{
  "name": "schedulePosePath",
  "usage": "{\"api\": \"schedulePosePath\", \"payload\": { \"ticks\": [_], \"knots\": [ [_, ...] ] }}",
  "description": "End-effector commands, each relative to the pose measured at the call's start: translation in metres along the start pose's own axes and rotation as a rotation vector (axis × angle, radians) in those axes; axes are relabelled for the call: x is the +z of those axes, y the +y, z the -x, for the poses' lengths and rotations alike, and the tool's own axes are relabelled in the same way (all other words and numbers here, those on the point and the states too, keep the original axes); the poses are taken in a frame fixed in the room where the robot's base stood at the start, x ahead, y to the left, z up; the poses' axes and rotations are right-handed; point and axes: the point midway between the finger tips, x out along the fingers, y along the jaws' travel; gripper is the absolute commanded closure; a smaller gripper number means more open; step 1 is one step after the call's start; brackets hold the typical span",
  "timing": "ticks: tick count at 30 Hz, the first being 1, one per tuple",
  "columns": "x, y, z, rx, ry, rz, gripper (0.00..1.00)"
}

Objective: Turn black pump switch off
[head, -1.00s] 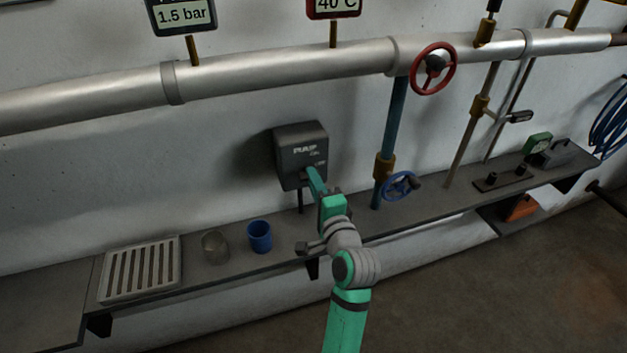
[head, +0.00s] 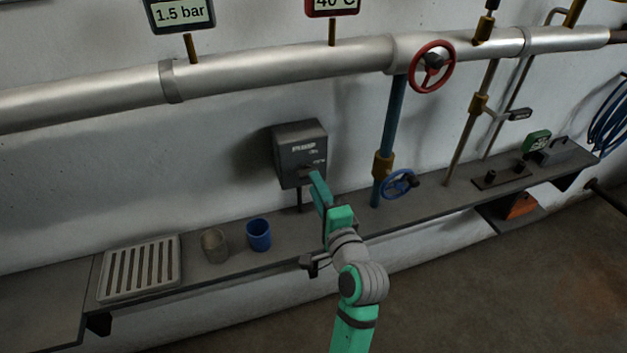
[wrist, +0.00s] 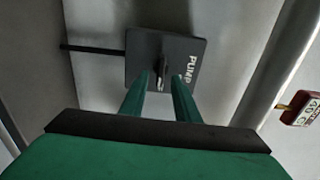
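The black pump switch box (head: 296,140), lettered PUMP, is fixed to the wall above the shelf. Its small lever (head: 308,174) shows low on its front. In the wrist view, the box (wrist: 190,50) is straight ahead and the grey lever (wrist: 162,75) stands out from its face. My gripper (head: 315,179) is in front of the lower part of the box. In the wrist view, its two green fingers (wrist: 160,86) are apart, with the lever at the gap between their tips. I see no firm contact, and the fingertips partly cover the box.
A blue handwheel (head: 400,184) on a blue pipe is right of the box. A red handwheel (head: 433,66) sits on the large pipe (head: 280,66) above. A blue cup (head: 259,235), a grey-brown cup (head: 214,245) and a slatted rack (head: 140,268) stand on the shelf to the left.

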Motion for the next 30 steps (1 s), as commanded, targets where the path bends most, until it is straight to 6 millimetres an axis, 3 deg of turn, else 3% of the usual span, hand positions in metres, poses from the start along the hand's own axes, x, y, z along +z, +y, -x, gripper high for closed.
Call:
{"api": "schedulePosePath", "payload": {
  "ticks": [6,12,30],
  "knots": [
    [-0.001,0.001,0.042,0.001,0.004,0.000,0.71],
    [-0.001,0.001,0.065,0.001,0.002,-0.002,0.71],
    [-0.001,0.000,0.072,0.000,0.001,-0.001,0.71]
  ]
}}
